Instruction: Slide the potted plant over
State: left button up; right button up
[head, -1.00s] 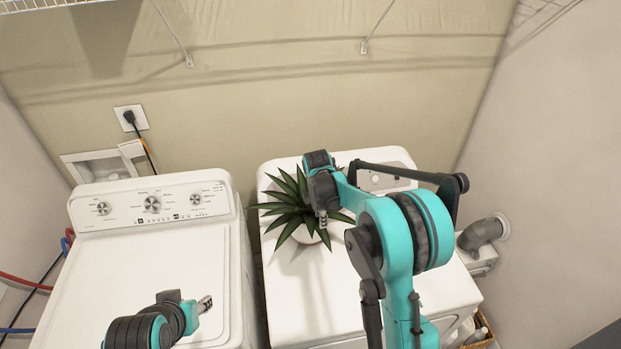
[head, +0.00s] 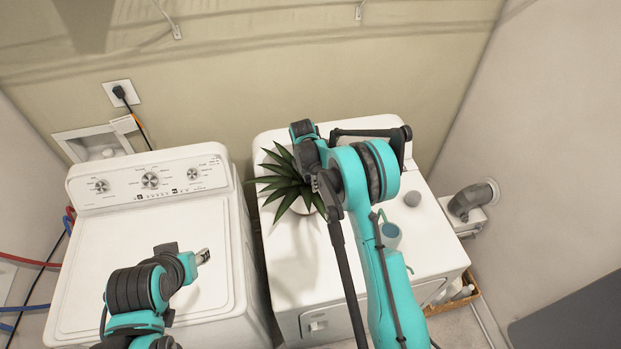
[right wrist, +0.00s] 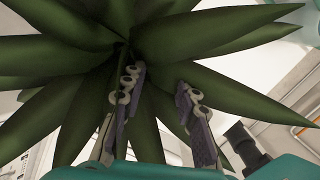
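The potted plant (head: 282,184), with long pointed green leaves and a pale pot, stands upright on the left part of the right-hand white machine (head: 300,270). My right gripper (head: 318,184) is over the plant's right side in the head view, with the arm hiding part of the plant. In the right wrist view the two fingers (right wrist: 162,104) are apart with nothing clearly between them, close to the dark green leaves (right wrist: 205,38). The pot is hidden there. My left gripper (head: 203,257) is above the left white machine, away from the plant; its fingers are too small to judge.
The washer (head: 100,250) stands left of the plant's machine, with a narrow gap between them. A grey vent pipe (head: 470,200) and a basket (head: 462,296) are at the right.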

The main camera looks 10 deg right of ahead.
aim_at(313, 194)
jog(key=f, duration=0.6)
jog(key=shift+w+d+p, duration=0.15)
jog(key=shift+d+p, duration=0.2)
grip_shut()
